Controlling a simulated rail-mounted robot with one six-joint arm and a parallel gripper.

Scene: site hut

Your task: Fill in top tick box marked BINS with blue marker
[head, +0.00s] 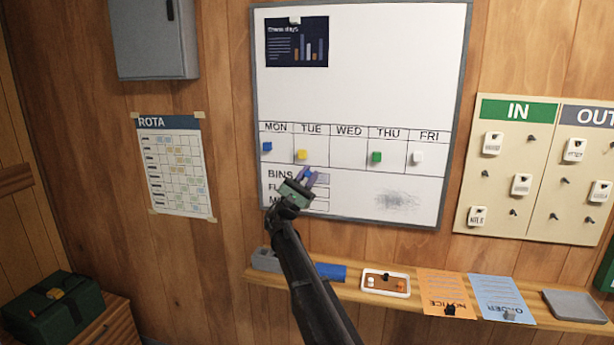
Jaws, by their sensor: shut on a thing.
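The whiteboard (400,90) hangs on the wall, with the printed word BINS (279,174) in its lower left part. The top tick box (323,179) is to the right of that word and is partly hidden by my gripper. Two more labelled rows lie below it, also partly covered. My gripper (303,182) is in front of the board at the left end of the boxes. It is shut on the blue marker (307,173), of which only a small part shows. I cannot tell whether the marker's tip touches the board.
Coloured magnets sit in the day row above, including a yellow one (302,155). A grey smudge (397,200) is at the lower right of the board. The shelf (350,293) below holds a blue eraser-like block (331,271), a small tray (386,283) and papers.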

